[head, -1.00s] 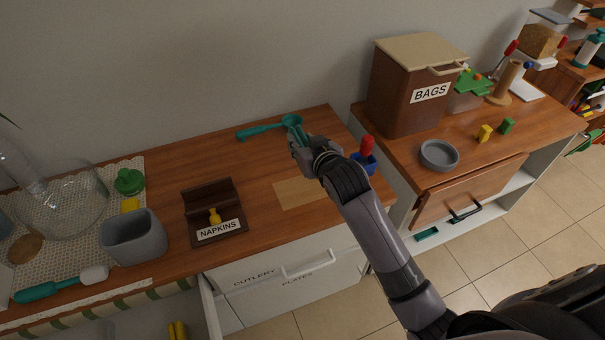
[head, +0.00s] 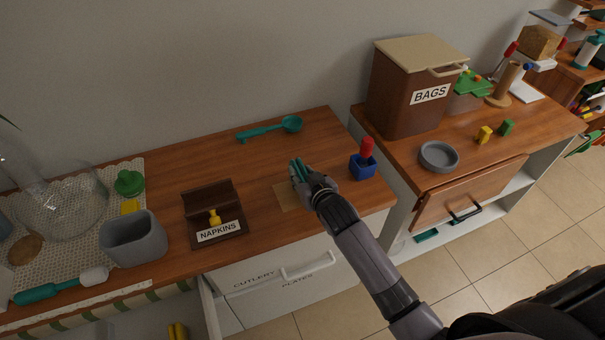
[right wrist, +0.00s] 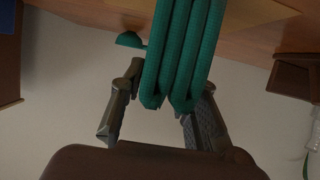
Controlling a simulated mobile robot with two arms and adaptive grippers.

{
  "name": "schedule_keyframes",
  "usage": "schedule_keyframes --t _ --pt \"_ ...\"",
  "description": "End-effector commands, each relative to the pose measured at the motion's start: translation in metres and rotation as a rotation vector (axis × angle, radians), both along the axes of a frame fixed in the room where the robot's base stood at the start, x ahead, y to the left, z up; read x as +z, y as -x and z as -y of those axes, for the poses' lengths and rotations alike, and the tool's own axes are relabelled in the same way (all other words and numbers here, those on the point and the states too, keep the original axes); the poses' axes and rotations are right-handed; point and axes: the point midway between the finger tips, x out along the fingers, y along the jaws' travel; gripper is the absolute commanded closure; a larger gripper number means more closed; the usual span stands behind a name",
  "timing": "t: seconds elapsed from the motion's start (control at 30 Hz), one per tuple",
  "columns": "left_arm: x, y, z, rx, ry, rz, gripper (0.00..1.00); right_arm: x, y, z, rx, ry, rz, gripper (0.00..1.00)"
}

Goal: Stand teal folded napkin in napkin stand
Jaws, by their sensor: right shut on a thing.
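The teal folded napkin (right wrist: 181,50) is between the fingers of my right gripper (right wrist: 160,112) in the right wrist view, its folds running lengthwise. In the head view my right gripper (head: 303,178) is shut on it, and only a small teal part (head: 296,166) shows. It is over the tan mat, to the right of the napkin stand. The dark brown napkin stand (head: 207,194), labelled NAPKINS, sits on the wooden counter, with a small yellow object (head: 215,216) at its front. My left gripper is not in view.
A teal ladle (head: 290,124) lies behind my gripper. A blue holder (head: 361,167) with a red-topped item stands to its right. The tan mat (head: 285,198) is partly covered by my gripper. A grey container (head: 133,238) stands left of the stand. Counter between stand and mat is clear.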

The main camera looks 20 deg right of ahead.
Motion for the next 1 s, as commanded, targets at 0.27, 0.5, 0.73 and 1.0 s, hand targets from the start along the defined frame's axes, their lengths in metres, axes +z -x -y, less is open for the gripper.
schedule_keyframes --t 0.27,0.5,0.73,1.0 --pt "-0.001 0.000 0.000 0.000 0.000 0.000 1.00 -0.002 0.000 0.000 0.000 0.000 0.000 0.61" --pt "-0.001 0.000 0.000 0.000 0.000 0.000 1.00 -0.002 0.000 0.000 0.000 0.001 0.000 0.51" --pt "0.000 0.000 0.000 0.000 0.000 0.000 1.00 0.000 0.000 0.000 0.000 0.001 0.001 0.51" --pt "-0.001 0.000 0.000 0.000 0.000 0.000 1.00 0.011 0.029 0.001 0.000 0.001 0.000 0.51"
